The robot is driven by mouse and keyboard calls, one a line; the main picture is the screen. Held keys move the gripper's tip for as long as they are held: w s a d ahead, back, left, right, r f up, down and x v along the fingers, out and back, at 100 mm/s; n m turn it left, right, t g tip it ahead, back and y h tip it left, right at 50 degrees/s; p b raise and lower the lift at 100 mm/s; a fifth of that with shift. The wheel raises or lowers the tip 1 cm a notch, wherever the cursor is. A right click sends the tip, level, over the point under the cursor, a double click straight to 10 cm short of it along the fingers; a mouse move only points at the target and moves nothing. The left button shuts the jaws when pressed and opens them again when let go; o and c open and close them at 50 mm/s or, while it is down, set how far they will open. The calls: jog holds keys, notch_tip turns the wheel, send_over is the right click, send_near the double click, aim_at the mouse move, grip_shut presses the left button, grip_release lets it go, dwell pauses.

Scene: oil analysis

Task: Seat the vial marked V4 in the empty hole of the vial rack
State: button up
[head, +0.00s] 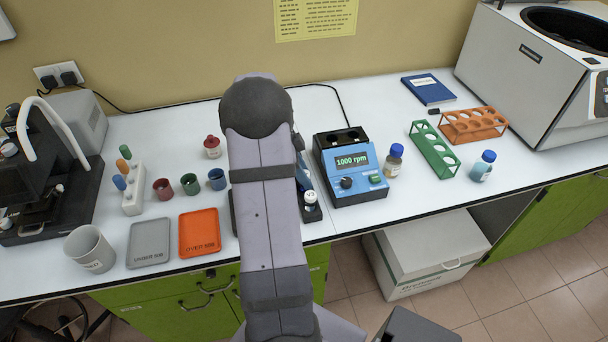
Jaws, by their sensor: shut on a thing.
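My arm rises through the middle of the view, and its dark rounded joint hides what lies behind it. My gripper cannot be made out, nor can anything in it. A green rack (435,149) and an orange rack (474,125) with round holes stand on the right of the bench. A blue-capped vial with amber liquid (393,162) stands left of the green rack. A blue-capped vial with blue liquid (484,167) stands right of it. A red-capped vial (212,147) stands left of my arm, and a white-capped vial (310,200) stands right of it. No V4 mark is readable.
A blue device (354,166) reading 1000 rpm stands right of my arm. A large white machine (525,75) fills the back right, with a blue book (429,89) beside it. Grey (149,243) and orange (199,233) trays, small cups and a beaker (90,249) stand left.

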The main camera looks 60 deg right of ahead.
jog(key=shift+f+b, duration=0.5)
jog(key=shift+b, duration=0.15)
dwell(0.5)
jog(key=o, duration=1.4)
jog(key=shift+r, duration=0.1)
jog(key=shift+r+p, duration=1.95)
jog(key=shift+r, duration=1.5)
